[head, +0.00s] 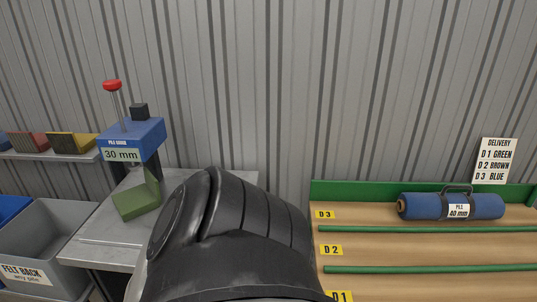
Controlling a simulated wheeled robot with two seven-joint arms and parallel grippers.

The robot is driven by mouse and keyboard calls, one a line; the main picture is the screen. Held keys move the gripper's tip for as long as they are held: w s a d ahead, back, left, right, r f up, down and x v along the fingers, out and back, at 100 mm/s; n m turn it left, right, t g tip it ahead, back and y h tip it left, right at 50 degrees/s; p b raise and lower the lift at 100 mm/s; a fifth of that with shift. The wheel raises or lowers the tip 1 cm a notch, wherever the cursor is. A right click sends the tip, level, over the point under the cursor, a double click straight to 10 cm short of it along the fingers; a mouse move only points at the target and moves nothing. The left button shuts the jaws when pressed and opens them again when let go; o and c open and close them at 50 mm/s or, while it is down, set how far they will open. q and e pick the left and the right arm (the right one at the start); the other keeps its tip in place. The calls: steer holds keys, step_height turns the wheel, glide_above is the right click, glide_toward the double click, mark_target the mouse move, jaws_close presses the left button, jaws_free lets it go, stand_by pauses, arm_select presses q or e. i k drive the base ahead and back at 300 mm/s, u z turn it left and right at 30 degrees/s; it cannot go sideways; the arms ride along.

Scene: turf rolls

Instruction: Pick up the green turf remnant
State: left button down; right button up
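The green turf remnant (137,203) is on the grey metal bench at the left, at the foot of the blue pile gauge. Its lower part lies flat, and a green part rises behind it at the right. The pile gauge (148,138) has a red knob on top and a label reading 30 mm. A large black link of my own arm fills the lower middle of the head view and covers part of the bench. Neither gripper shows, so I see no gripper at the remnant.
A grey FELT BACK bin (38,238) stands left of the bench (105,240). A shelf at upper left holds red and yellow samples (72,143). At right, a wooden rack (420,253) with green dividers holds a blue roll (425,206) labelled 40 mm in lane D3. A delivery sign (496,160) stands behind.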

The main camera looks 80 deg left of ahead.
mark_target(130, 204)
steer(key=u, duration=2.65)
